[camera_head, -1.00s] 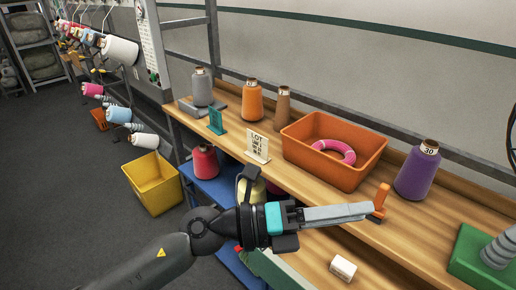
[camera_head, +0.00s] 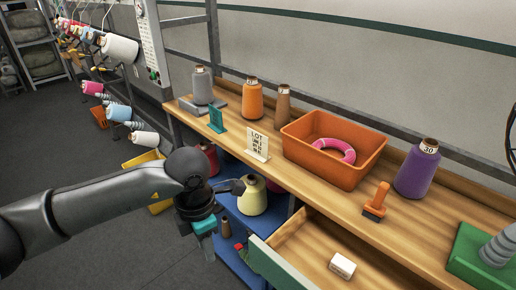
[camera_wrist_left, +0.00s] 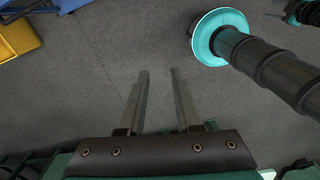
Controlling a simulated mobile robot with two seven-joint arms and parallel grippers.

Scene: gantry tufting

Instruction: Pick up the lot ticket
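The lot ticket (camera_head: 257,145) is a white card headed "LOT" with dark print. It stands upright near the front edge of the wooden bench, left of the orange bin. My left gripper (camera_head: 207,250) hangs low in front of the bench, left of and below the ticket, apart from it. In the left wrist view its two fingers (camera_wrist_left: 158,70) are apart with only grey floor between them, so it is open and empty. The ticket does not show in that view. My right gripper is not clearly seen in either view.
The orange bin (camera_head: 308,170) holds a pink ring. A teal card (camera_head: 216,121) and a grey cone (camera_head: 202,85) stand left of the ticket. An orange-handled brush (camera_head: 376,203) stands farther right. An open drawer (camera_head: 300,245) juts out below, holding a small white box (camera_head: 343,265).

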